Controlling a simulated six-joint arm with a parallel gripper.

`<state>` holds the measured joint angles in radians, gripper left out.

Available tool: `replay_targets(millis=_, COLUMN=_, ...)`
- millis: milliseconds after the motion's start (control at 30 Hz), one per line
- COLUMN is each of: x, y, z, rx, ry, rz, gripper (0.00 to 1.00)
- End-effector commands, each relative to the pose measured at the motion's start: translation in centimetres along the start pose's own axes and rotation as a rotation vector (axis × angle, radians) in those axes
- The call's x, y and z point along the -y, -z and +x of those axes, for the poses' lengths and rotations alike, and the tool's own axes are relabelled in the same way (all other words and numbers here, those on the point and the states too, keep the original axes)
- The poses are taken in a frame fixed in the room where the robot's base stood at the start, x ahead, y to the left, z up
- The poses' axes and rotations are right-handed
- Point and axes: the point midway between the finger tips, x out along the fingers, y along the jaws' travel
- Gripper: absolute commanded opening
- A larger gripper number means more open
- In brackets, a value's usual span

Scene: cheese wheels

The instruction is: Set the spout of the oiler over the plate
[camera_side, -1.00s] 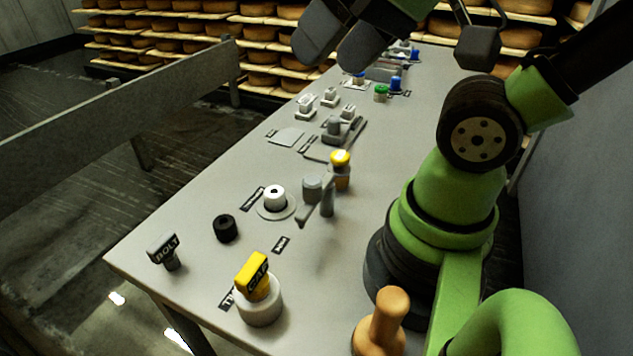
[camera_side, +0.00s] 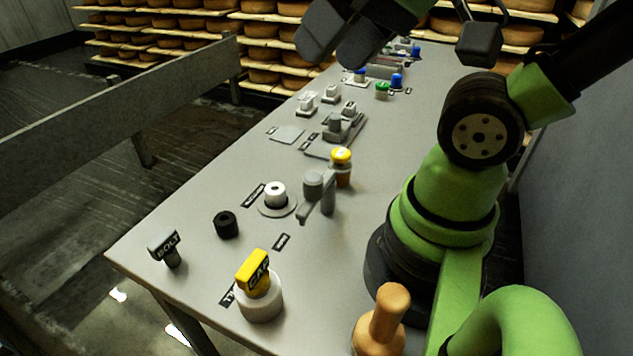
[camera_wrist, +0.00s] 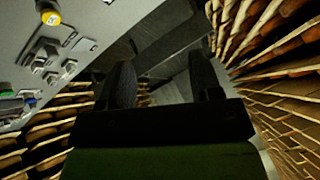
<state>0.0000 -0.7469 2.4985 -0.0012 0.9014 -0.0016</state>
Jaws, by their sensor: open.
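The oiler (camera_side: 328,199) looks to be the grey upright fitting in the middle of the bench in the side view. Its bar-like spout (camera_side: 307,212) points toward the front left. A round flat plate (camera_side: 264,211) lies to its left, with a white cylinder standing on it. The spout's tip is beside this plate, apart from it. My gripper (camera_side: 343,42) is open and empty, high above the far part of the bench. In the wrist view my gripper's dark fingers (camera_wrist: 162,82) stand wide apart with nothing between them.
A yellow-topped fitting (camera_side: 341,166) stands close behind the oiler. A black ring (camera_side: 226,225), a BOLT handle (camera_side: 164,246), a yellow CAP handle (camera_side: 254,270) and a wooden knob (camera_side: 387,312) stand nearer. A square pale pad (camera_side: 287,134) lies farther back. Cheese shelves (camera_wrist: 275,50) show beyond.

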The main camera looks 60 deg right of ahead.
Motion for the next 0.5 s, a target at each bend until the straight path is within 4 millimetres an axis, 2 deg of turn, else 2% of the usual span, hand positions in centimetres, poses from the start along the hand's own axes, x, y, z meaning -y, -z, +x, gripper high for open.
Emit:
replay_targets(millis=133, x=-0.1, y=0.5, z=0.8, rx=0.07, ry=-0.038, rz=-0.034, gripper=0.59)
replay_targets(millis=233, x=-0.3, y=1.1, z=2.1, rx=0.179, ry=-0.094, rz=-0.092, gripper=0.59)
replay_targets(millis=500, x=-2.0, y=2.5, z=7.6, rx=0.568, ry=-0.245, rz=-0.293, gripper=0.59)
